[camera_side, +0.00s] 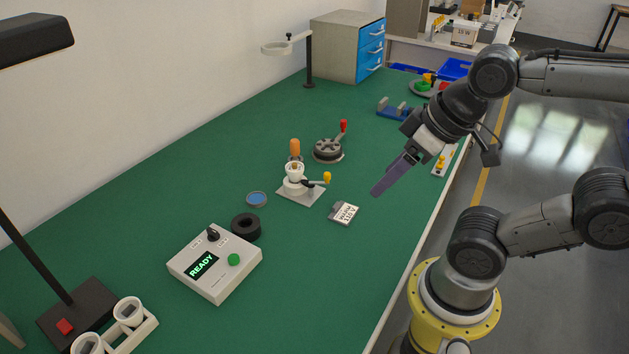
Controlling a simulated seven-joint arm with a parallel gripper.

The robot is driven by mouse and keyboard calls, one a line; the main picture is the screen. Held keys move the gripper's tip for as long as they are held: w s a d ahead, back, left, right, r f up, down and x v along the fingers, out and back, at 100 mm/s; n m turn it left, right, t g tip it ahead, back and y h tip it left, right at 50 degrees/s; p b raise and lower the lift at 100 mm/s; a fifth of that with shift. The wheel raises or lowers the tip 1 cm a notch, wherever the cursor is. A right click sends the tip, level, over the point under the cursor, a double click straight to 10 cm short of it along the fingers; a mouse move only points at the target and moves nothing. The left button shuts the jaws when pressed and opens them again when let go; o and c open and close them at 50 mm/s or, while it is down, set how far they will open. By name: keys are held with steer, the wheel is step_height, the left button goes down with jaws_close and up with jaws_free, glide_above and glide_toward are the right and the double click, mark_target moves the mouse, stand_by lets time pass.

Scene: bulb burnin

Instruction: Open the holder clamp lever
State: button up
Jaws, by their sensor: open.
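The white holder (294,179) stands upright on a grey plate in the middle of the green table. A dark lever with a yellow knob (327,178) sticks out from its right side, roughly level. An orange rounded piece (295,147) shows just behind the top of the holder; I cannot tell whether it touches it. My gripper (377,191) is open and empty, to the right of the lever and apart from it. It hangs tilted above the table, fingers pointing down and left. The fingers overlap from this side, so the gap between them is hidden.
A dark round fixture with a red-knobbed lever (343,126) stands behind the holder. A blue cradle (393,112) is behind my gripper. Bare table lies between gripper and holder.

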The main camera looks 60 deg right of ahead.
steer(key=shift+c, duration=0.3)
steer(key=shift+c, duration=0.7)
steer(key=w+d+r+m, duration=0.1)
steer(key=w+r+m, duration=0.4)
steer(key=m, duration=0.2)
steer(key=m+g, duration=0.6)
steer(key=m, duration=0.4)
glide_above(327, 173)
step_height(327, 173, down, 12)
step_height(327, 173, down, 13)
steer(key=shift+r, duration=0.1)
